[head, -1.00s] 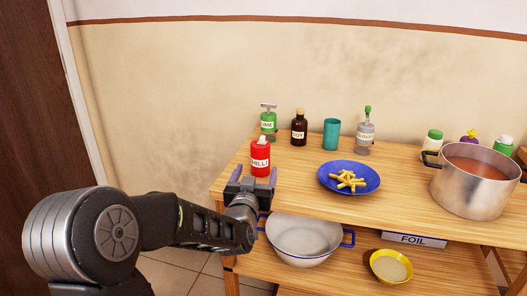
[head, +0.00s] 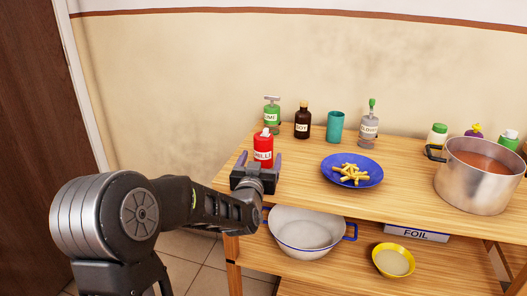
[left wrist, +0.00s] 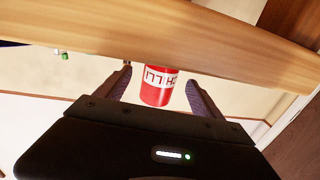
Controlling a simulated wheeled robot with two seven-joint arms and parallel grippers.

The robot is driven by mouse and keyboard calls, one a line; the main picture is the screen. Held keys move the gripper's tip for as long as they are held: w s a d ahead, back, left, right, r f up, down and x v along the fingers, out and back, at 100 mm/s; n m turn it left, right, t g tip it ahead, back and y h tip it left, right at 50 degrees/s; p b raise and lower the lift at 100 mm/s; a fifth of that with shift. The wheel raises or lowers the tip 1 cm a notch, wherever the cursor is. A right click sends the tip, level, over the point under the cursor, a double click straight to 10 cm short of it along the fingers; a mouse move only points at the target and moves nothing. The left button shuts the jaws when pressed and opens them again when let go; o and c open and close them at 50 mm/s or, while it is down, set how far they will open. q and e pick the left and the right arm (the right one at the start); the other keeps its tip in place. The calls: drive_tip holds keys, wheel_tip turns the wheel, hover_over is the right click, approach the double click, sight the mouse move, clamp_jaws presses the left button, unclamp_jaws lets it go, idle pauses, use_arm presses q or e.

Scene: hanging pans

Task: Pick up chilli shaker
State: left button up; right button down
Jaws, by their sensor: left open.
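The chilli shaker (head: 263,145) is a red bottle with a white label and white cap, upright near the left end of the wooden table's top (head: 300,205). My left gripper (head: 260,159) is open, with one finger on each side of the shaker as seen in the head view. In the left wrist view the shaker (left wrist: 157,86) shows upside down between the two open fingers (left wrist: 159,76). The gripper body hides its lower part in the head view. I cannot tell whether a finger touches it. My right gripper is not in view.
Behind the shaker stand a green pump bottle (head: 272,116), a dark soy bottle (head: 303,120), a teal cup (head: 335,127) and a grey bottle (head: 368,128). A blue plate of fries (head: 333,177) is to the right, then a big pot (head: 462,182). A colander (head: 305,232) sits below.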

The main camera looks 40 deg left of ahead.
sight(264, 135)
use_arm(q)
drive_tip(key=x, duration=0.5)
drive_tip(key=shift+a, duration=0.1)
drive_tip(key=shift+c, duration=0.5)
drive_tip(key=c, duration=1.5)
drive_tip(key=shift+o, duration=0.2)
drive_tip(key=shift+r, duration=0.1)
wheel_tip(264, 135, up, 10)
drive_tip(key=shift+f+p, duration=0.1)
drive_tip(key=shift+p, duration=0.95)
